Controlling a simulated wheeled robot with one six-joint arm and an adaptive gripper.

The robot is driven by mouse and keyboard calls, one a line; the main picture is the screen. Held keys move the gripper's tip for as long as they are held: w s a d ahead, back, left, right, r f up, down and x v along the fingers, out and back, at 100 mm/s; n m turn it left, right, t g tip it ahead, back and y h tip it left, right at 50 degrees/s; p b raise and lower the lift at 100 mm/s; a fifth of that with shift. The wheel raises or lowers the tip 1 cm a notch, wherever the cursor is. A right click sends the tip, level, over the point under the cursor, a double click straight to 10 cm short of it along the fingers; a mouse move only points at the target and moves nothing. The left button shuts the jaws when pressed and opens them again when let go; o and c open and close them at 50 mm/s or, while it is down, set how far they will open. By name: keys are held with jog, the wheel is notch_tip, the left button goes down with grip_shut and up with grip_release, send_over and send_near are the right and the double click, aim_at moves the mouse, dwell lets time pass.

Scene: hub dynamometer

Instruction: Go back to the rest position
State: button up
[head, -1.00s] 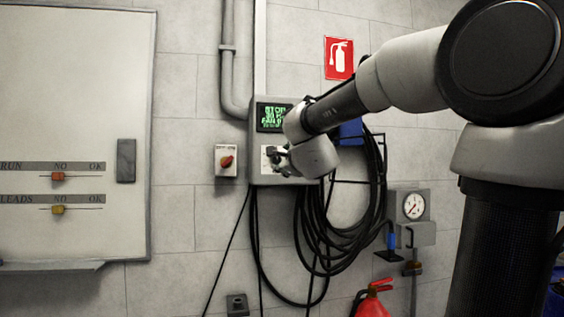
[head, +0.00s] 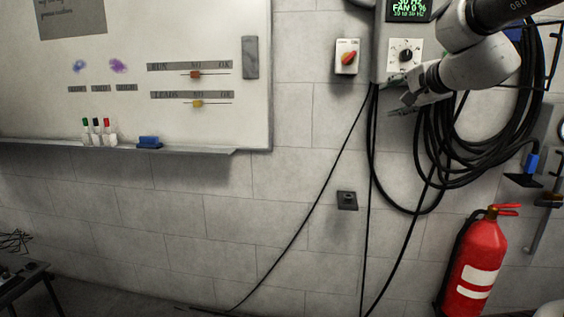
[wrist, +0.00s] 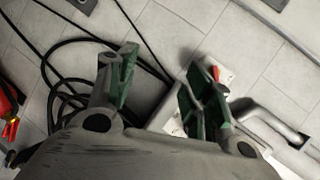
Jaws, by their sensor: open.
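My gripper (head: 404,105) is just below the grey control box (head: 384,68) in the head view, in front of the wall and the hanging black cables. In the wrist view my gripper (wrist: 155,95) shows two green-padded fingers spread apart with nothing between them. The box carries a display (head: 408,8) with green text and a black knob (head: 406,56) on a white plate. The knob is clear of my gripper. I cannot tell how far the fingers are from the wall.
Coiled black cables (head: 440,165) hang beside my arm. A red fire extinguisher (head: 478,262) stands lower right. A whiteboard with a tray (head: 190,152) is at left.

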jog(key=s+f+n+g, duration=0.5)
jog(key=s+f+n, duration=0.3)
jog(key=s+f, duration=0.25)
jog(key=s+d+f+n+g+h, duration=0.1)
jog(key=s+d+f+n+g, duration=0.1)
jog(key=s, duration=0.7)
jog(key=s+d+f+n+g+h, duration=0.1)
jog(key=s+d+f+n+g, duration=0.1)
jog(key=s+f, duration=0.3)
jog(key=s+d+n, duration=0.1)
jog(key=s, duration=0.2)
jog(key=shift+s+d+f, duration=0.2)
jog(key=shift+s+d, duration=0.2)
jog(key=shift+c, duration=0.4)
